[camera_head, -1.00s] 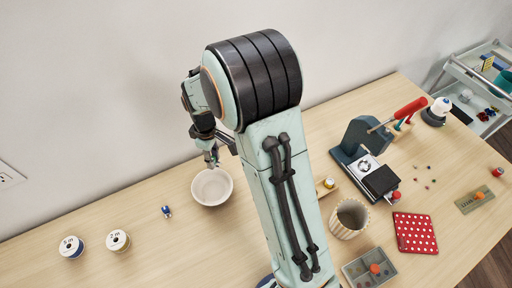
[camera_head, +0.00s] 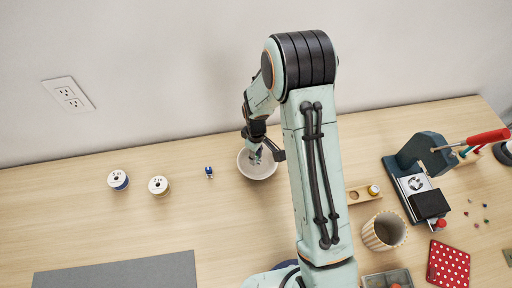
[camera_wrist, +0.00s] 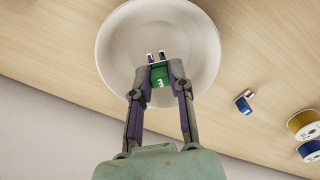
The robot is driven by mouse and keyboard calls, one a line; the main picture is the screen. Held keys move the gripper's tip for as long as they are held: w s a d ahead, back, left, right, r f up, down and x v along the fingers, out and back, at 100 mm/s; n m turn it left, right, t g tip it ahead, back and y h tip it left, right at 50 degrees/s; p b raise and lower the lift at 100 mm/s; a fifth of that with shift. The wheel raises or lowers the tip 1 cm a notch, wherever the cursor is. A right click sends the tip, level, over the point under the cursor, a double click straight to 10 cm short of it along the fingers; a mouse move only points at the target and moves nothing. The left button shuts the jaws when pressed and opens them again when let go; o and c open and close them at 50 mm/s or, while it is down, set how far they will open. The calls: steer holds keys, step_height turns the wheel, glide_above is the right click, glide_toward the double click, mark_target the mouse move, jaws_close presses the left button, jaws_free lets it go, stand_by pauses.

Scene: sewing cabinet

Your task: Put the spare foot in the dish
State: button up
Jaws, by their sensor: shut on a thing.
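The dish is a round white bowl (camera_head: 257,172) on the wooden table, left of my arm in the head view. It fills the top middle of the wrist view (camera_wrist: 118,52). My gripper (camera_wrist: 160,70) is shut on a small green foot (camera_wrist: 159,77) with a white mark and two metal prongs. The foot is over the inside of the dish; I cannot tell whether it touches the bottom. In the head view my gripper (camera_head: 257,156) is over the dish, and the foot is too small to make out. Another small foot, blue and metal (camera_head: 209,172), lies on the table left of the dish.
Two thread spools (camera_head: 118,180) (camera_head: 159,186) stand farther left, and a grey mat (camera_head: 115,272) lies in front. The wall is close behind.

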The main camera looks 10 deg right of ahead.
steer(key=shift+f, duration=0.7)
steer(key=o, duration=0.8)
step_height(320, 180, up, 7)
steer(key=shift+r, duration=0.1)
stand_by(0.3)
